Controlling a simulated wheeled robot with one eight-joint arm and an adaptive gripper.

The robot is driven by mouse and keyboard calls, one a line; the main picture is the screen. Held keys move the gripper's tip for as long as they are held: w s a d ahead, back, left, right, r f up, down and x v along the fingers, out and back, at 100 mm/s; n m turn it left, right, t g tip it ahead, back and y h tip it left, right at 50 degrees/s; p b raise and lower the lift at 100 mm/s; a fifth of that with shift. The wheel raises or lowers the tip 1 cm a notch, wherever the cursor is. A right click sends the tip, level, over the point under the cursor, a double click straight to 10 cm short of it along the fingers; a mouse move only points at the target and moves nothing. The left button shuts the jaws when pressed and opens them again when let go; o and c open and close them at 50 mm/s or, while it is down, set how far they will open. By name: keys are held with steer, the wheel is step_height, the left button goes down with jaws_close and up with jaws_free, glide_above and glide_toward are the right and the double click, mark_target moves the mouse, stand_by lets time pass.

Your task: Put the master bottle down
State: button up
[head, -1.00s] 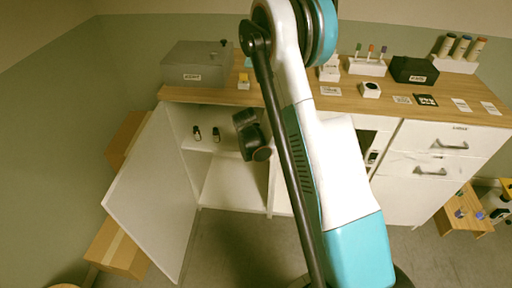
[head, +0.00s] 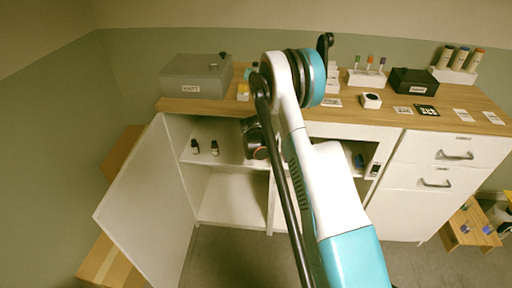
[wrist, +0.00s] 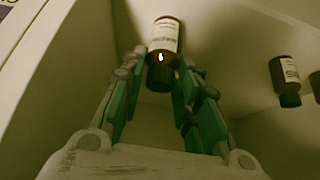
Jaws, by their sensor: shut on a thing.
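The bottle at my gripper (wrist: 158,78), taken as the master bottle (wrist: 164,40), is brown with a white label and black cap. It shows upside down in the wrist view. My gripper's green-padded fingers are shut on it near the cap. A white surface is behind it; I cannot tell whether its base touches. Two small dark bottles stand on the cabinet's upper shelf (head: 228,153) in the head view, the left one (head: 195,147) and the right one (head: 215,148). In the head view the held bottle and fingertips are hidden by my arm.
Another brown bottle (wrist: 285,78) is to the right in the wrist view, with part of one more at the edge. The white cabinet door (head: 150,205) stands open at left. A grey box (head: 196,76) and several small items stand on the wooden countertop (head: 300,108).

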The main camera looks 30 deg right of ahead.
steer(key=shift+w+d+f+b, duration=0.3)
steer(key=shift+w+d+f, duration=0.05)
steer(key=shift+w+f, duration=0.25)
steer(key=shift+w+d+f+b, duration=0.25)
steer(key=shift+w+d+f, duration=0.1)
steer(key=shift+w+f, duration=0.2)
steer(key=shift+s+r, duration=0.1)
steer(key=shift+r, duration=0.05)
steer(key=shift+f, duration=0.25)
steer(key=o, duration=1.1)
steer(key=shift+c, duration=0.2)
steer(key=shift+r, duration=0.1)
steer(key=shift+s+a+r+p, duration=0.15)
steer(key=shift+r+p, duration=0.15)
steer(key=shift+r, duration=0.2)
steer(key=p+v, duration=0.2)
steer(key=v, duration=0.4)
steer(key=shift+s+a+r, duration=0.1)
steer(key=shift+s+r, duration=0.1)
steer(key=shift+r, duration=0.05)
